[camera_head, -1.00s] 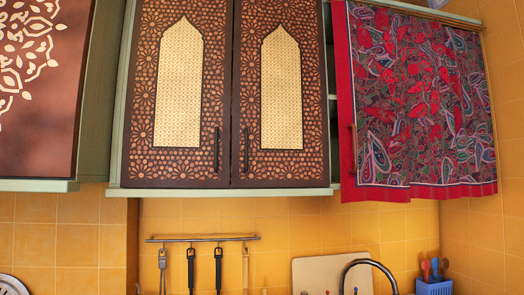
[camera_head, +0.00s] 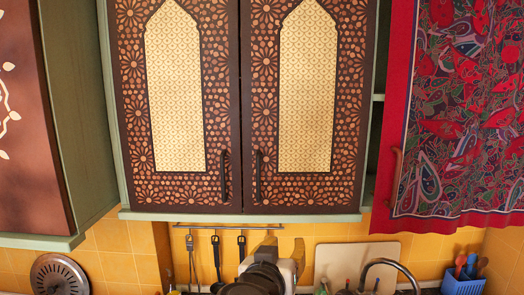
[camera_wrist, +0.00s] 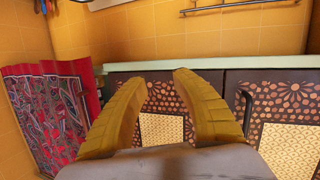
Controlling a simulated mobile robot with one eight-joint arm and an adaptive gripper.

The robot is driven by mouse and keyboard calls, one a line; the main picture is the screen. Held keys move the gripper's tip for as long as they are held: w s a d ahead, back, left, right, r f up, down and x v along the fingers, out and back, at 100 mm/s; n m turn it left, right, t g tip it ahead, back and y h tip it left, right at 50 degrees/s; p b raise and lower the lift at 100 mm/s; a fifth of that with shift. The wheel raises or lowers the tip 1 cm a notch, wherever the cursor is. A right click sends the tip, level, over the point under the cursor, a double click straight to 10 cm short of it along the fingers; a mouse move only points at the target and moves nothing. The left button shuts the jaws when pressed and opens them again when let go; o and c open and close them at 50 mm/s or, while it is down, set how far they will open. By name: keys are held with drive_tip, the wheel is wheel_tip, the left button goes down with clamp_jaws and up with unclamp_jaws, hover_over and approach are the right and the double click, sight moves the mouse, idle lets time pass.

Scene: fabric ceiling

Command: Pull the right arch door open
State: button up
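The right arch door (camera_head: 345,130) is a dark brown cabinet door with an orange flower pattern and a pale gold arch panel. It is closed, with a dark vertical handle (camera_head: 258,176) near its left edge. The left arch door (camera_head: 130,100) beside it is also closed. My gripper (camera_head: 284,246) is below the cabinet's bottom edge. In the wrist view, which appears upside down, my gripper (camera_wrist: 160,80) has two yellow fingers apart with nothing between them. The right door (camera_wrist: 160,97) shows between and beyond them. Its handle seems hidden behind a finger there; the left door's handle (camera_wrist: 247,112) shows.
A red patterned cloth (camera_head: 465,120) hangs to the right of the cabinet. A brown side cabinet (camera_head: 25,130) is at the left. Below are a rail with hanging utensils (camera_head: 216,250), a faucet (camera_head: 395,266), a board (camera_head: 350,258) and a blue utensil holder (camera_head: 463,284).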

sight(258, 178)
drive_tip(key=a+r+t+y+p, duration=0.1)
drive_tip(key=a+r+t+p, duration=0.3)
drive_tip(key=a+r, duration=0.6)
drive_tip(key=shift+g, duration=0.5)
drive_tip(key=x, duration=0.4)
drive_tip(key=d+r+p+x, duration=0.1)
drive_tip(key=x, duration=0.3)
drive_tip(key=d+p+x, duration=0.1)
drive_tip(key=x, duration=0.2)
drive_tip(key=shift+w+r, duration=0.2)
clamp_jaws()
